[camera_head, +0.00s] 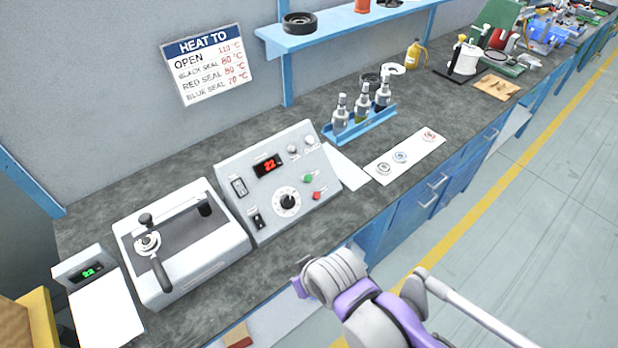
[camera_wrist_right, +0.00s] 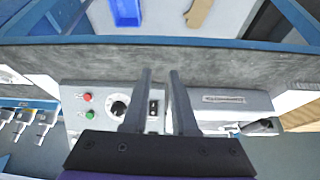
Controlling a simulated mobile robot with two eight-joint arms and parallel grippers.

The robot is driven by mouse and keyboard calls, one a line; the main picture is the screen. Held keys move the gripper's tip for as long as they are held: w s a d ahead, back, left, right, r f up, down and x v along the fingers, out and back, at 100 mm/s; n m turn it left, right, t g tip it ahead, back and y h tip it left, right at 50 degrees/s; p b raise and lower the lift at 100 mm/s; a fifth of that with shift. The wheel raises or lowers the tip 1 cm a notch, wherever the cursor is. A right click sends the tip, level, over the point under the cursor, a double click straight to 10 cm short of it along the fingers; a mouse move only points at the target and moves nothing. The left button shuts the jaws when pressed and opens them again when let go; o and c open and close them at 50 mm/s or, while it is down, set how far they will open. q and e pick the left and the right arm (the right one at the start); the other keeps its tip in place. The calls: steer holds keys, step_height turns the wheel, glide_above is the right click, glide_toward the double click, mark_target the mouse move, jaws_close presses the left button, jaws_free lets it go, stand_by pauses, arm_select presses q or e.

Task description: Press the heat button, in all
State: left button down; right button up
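The grey control panel (camera_head: 278,178) stands on the bench, with a red display (camera_head: 268,166) reading 22, a black dial (camera_head: 287,202), a green button (camera_head: 308,178) and a red button (camera_head: 316,195). Its labels are too small to read, so I cannot tell which is the heat button. In the right wrist view the green button (camera_wrist_right: 89,114) and red button (camera_wrist_right: 87,97) lie left of the dial (camera_wrist_right: 119,108). My right gripper (camera_wrist_right: 162,74) is open and empty, its fingers a little apart, over the panel's black switches. My left gripper is not in view.
A machine with a lever (camera_head: 190,245) and a scale (camera_head: 90,290) stand left of the panel. A blue bottle rack (camera_head: 365,128) and a white strip with several seals (camera_head: 405,157) lie right. A wall sign (camera_head: 207,65) lists temperatures. A shelf (camera_head: 340,38) hangs above.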

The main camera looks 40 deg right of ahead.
jaws_close()
stand_by(1.3)
